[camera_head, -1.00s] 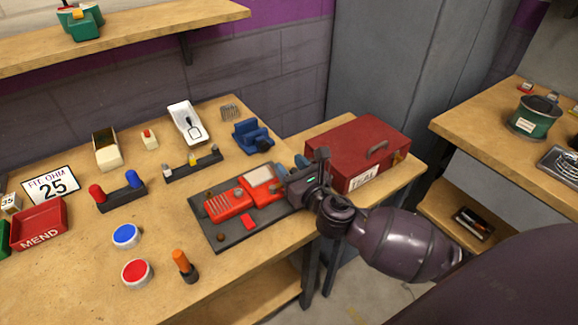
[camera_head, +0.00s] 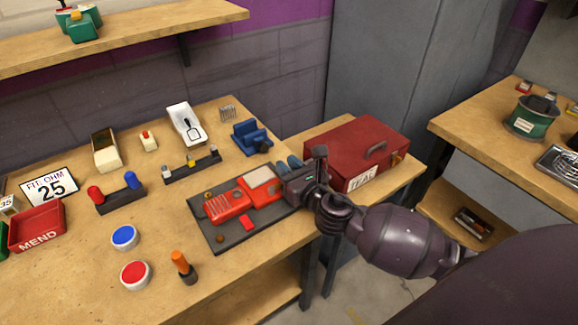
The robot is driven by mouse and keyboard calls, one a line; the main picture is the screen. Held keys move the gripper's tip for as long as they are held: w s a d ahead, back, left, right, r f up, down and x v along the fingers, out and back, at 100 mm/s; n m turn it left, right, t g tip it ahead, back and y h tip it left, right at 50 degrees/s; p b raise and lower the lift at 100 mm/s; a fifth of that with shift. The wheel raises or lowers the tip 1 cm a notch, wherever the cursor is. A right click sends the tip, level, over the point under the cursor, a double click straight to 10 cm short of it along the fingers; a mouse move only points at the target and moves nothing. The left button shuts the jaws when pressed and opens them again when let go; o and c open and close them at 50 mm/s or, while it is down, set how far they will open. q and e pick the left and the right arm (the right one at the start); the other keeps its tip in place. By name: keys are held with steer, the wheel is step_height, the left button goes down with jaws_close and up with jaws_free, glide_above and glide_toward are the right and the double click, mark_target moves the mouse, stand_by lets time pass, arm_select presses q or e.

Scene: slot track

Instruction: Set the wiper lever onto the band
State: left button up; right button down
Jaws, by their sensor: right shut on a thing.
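A red device (camera_head: 230,205) with a pale grey window (camera_head: 259,178) lies on a dark grey mat (camera_head: 238,234) near the bench's right edge. My right gripper (camera_head: 283,178) comes in from the right, low at the device's right end. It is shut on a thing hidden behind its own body. I cannot pick out the wiper lever or the band; the fingers and the device's right end are partly covered. A small red piece (camera_head: 248,223) lies on the mat in front of the device. My left gripper is not in view.
A red toolbox (camera_head: 352,150) stands close behind my right gripper. A blue clamp-like block (camera_head: 250,137) and a dark rack (camera_head: 190,168) sit behind the mat. Blue (camera_head: 124,236) and red (camera_head: 135,274) buttons and an orange-handled tool (camera_head: 181,264) stand front left.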

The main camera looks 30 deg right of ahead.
steer(key=shift+w+a+n+y, duration=0.1)
steer(key=shift+w+n+y, duration=0.2)
steer(key=shift+n+y, duration=0.5)
steer(key=c, duration=1)
jaws_free()
steer(key=s, duration=0.3)
steer(key=s+d, duration=0.1)
steer(key=s, duration=0.3)
steer(key=s+d, duration=0.1)
steer(key=s, duration=0.2)
steer(key=shift+s, duration=0.35)
